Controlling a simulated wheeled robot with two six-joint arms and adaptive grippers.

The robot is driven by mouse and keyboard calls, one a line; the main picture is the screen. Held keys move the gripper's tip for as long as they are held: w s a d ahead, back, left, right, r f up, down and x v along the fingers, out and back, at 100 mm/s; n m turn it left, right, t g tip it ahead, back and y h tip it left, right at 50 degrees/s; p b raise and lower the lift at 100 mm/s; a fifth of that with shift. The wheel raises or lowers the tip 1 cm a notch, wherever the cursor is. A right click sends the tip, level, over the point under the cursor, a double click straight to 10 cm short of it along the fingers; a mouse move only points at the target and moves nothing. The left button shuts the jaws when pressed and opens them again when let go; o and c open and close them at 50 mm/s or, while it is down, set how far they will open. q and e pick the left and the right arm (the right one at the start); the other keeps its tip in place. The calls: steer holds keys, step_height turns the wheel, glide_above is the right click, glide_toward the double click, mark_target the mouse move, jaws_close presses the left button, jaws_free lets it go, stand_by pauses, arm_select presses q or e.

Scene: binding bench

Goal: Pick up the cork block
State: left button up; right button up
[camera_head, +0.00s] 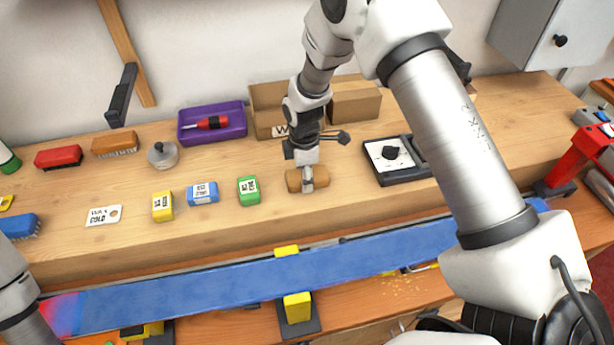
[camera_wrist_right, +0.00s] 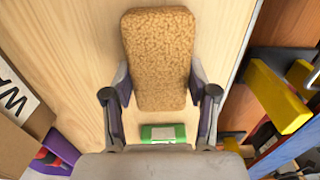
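The cork block (camera_head: 293,181) is a tan, speckled block near the front of the raised wooden shelf, right of the green block. My right gripper (camera_head: 308,178) comes down over its middle, one finger showing across its near side. In the right wrist view the cork block (camera_wrist_right: 158,55) lies between the two fingers of my right gripper (camera_wrist_right: 160,85), whose tips touch its sides. I cannot tell whether it rests on the wood or is slightly above it. Only a piece of my left arm shows at the lower left; its gripper is out of view.
Green (camera_head: 249,190), blue (camera_head: 202,193) and yellow (camera_head: 162,206) blocks stand left of the cork. A black-framed tray (camera_head: 372,165) is to the right. A cardboard box (camera_head: 268,98) and purple tray (camera_head: 226,136) stand behind. A blue ski (camera_head: 200,293) lies along the front.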

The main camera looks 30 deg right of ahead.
steer(key=shift+f, duration=0.1)
steer(key=shift+c, duration=0.6)
steer(key=shift+w+r, duration=0.1)
steer(key=shift+r, duration=0.2)
step_height(320, 180, up, 9)
steer(key=b, duration=0.2)
steer(key=shift+r+b, duration=0.15)
steer(key=shift+b, duration=0.2)
steer(key=o, duration=0.5)
steer(key=shift+w, duration=0.1)
steer(key=shift+c, duration=1.3)
